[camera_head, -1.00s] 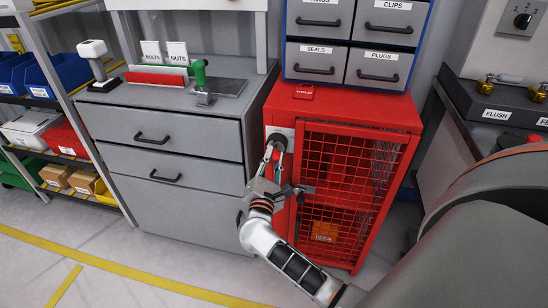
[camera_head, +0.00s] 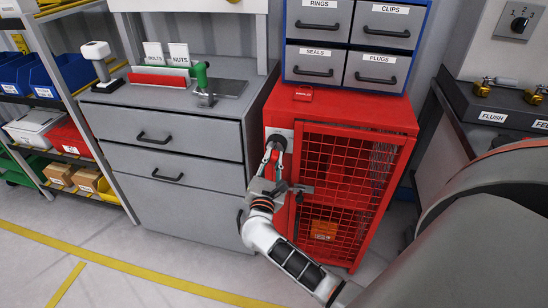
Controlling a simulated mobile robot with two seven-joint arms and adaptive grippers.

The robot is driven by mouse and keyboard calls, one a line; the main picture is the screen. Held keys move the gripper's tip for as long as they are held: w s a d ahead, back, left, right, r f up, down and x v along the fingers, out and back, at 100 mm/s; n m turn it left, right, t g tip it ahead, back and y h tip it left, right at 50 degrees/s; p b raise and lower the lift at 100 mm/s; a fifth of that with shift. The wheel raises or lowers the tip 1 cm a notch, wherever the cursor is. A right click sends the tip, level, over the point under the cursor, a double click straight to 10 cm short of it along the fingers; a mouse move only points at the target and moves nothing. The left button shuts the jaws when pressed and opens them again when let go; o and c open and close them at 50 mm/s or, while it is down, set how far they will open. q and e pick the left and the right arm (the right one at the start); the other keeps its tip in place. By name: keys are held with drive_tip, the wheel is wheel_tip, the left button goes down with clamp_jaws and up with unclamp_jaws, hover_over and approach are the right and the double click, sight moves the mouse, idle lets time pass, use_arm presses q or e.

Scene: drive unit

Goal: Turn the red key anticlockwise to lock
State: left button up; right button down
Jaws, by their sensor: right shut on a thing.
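The red cabinet (camera_head: 340,112) has a mesh door (camera_head: 345,180) that is closed. A dark round lock (camera_head: 285,136) sits on a pale plate at the upper left of its front. My right gripper (camera_head: 273,149) is at this lock, its fingers pointing up toward it. It is shut on the red key, of which only a little red shows between the fingers; its exact angle cannot be told. My left gripper is not in view.
A grey drawer unit (camera_head: 165,140) stands close on the left of the cabinet. A blue-framed drawer block (camera_head: 345,88) rests on top. A dark latch handle (camera_head: 304,189) is just right of my gripper. The floor in front is clear.

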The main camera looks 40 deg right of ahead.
drive_tip(key=shift+r+n+p, duration=0.15)
drive_tip(key=shift+n+p, duration=0.5)
drive_tip(key=shift+n, duration=0.25)
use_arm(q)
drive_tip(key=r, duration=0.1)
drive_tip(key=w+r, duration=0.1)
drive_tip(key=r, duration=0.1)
use_arm(e)
drive_tip(key=shift+n, duration=0.3)
drive_tip(key=shift+n+p, duration=0.3)
drive_tip(key=shift+p, duration=0.15)
drive_tip(key=shift+s+n+y+p, duration=0.1)
drive_tip(key=shift+n+y+p, duration=0.4)
drive_tip(key=shift+n+p, duration=0.75)
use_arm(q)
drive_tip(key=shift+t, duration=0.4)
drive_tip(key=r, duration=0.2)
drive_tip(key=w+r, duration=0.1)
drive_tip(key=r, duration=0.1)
use_arm(e)
drive_tip(key=c, duration=1.8)
unclamp_jaws()
drive_tip(key=shift+c, duration=0.2)
